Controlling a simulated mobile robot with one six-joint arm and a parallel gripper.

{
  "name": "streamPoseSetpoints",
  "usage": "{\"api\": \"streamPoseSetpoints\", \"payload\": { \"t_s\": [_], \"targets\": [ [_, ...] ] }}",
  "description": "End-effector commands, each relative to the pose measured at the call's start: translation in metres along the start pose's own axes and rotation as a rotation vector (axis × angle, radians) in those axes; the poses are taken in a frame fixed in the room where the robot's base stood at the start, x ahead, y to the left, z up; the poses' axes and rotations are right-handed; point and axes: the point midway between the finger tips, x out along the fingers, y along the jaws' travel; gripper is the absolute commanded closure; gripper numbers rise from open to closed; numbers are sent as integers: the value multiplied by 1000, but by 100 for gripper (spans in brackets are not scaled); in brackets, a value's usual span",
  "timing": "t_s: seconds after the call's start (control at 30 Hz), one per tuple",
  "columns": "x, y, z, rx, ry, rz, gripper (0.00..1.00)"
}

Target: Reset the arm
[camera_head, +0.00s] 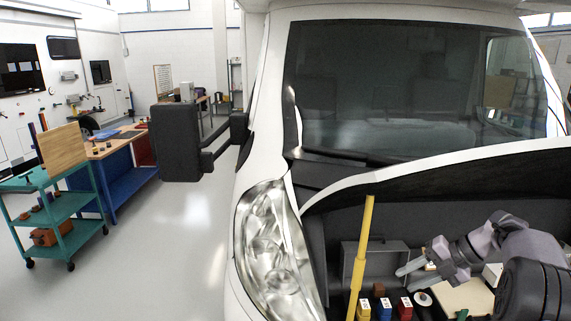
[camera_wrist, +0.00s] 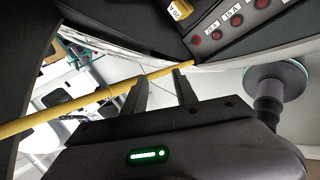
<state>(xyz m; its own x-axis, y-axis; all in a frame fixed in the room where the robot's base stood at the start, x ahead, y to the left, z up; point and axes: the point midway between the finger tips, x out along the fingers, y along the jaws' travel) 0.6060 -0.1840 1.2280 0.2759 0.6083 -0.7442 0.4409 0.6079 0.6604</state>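My arm reaches into the open engine bay at the lower right of the head view. My gripper (camera_head: 402,268) is at its end, with its fingers pointing left; it also shows in the wrist view (camera_wrist: 158,78). In the head view the fingers are in front of a grey box (camera_head: 375,256) and above small coloured blocks. No object in view is held.
A yellow rod (camera_head: 361,258) stands upright just left of my gripper; it crosses behind the fingertips in the wrist view (camera_wrist: 85,96). Below are yellow (camera_head: 363,309), blue (camera_head: 384,309) and red (camera_head: 404,309) blocks. The raised hood (camera_head: 440,165) is above. Open floor (camera_head: 170,230) lies left.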

Motion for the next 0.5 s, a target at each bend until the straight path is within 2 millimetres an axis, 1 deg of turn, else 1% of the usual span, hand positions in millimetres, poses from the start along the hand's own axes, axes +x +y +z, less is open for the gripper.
{"api": "streamPoseSetpoints", "payload": {
  "t_s": [0.03,0.07,0.17,0.2,0.27,0.3,0.37,0.4,0.47,0.5],
  "targets": [
    [4,9,-12,-118,-5,-26,66],
    [5,16,-20,-204,-6,-44,66],
    [9,38,-56,-532,-2,-113,66],
    [12,46,-74,-686,4,-144,66],
    [18,56,-108,-957,20,-198,66],
    [23,60,-136,-1166,38,-238,66],
    [33,59,-186,-1526,79,-307,66],
    [40,53,-221,-1784,118,-354,66],
    [53,35,-271,-2161,189,-423,66],
    [62,20,-300,-2396,241,-468,66]
  ]
}}
